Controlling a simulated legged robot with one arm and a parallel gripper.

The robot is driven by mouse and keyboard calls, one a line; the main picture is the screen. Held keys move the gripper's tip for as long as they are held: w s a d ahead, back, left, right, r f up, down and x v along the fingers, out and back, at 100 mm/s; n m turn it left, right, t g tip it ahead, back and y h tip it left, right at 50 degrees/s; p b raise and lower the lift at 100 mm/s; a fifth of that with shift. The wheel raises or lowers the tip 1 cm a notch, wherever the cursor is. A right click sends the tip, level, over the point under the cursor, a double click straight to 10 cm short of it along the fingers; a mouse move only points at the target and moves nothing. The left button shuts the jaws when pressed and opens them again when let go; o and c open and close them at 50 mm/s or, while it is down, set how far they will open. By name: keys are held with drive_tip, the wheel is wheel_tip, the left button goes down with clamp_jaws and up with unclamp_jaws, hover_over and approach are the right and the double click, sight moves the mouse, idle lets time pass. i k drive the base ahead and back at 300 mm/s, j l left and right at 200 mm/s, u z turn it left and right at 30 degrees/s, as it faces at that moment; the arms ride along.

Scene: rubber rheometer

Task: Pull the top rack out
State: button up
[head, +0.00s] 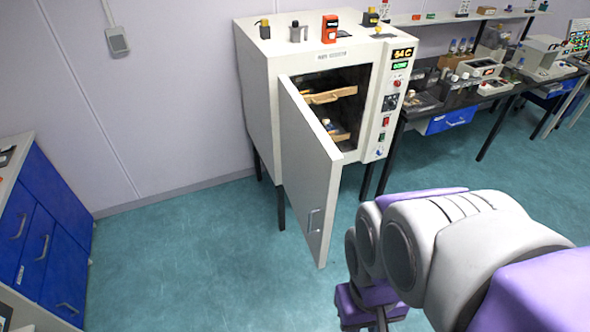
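The oven (270,125) is a white cabinet on dark legs against the wall. Its door (309,180) is swung wide open toward me, with a handle near its lower outer edge. Inside, the top rack (330,95) shows as a tan, wood-coloured shelf in the upper part of the chamber. A lower rack (341,137) is partly hidden by the door, with small items near it. My arm reaches in from the lower right, well in front of the oven and apart from it. I cannot make out my gripper's fingers.
Several small items, including a red device (329,29), stand on the oven's top. A black bench (430,108) with instruments is to the right. Blue cabinets (45,235) stand at the left. The green floor (190,260) before the oven is clear.

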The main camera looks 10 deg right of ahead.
sight(326, 90)
drive_tip(key=i+l+z, duration=0.3)
drive_tip(key=i, duration=0.4)
drive_tip(key=i+z, duration=0.35)
drive_tip(key=i, duration=0.3)
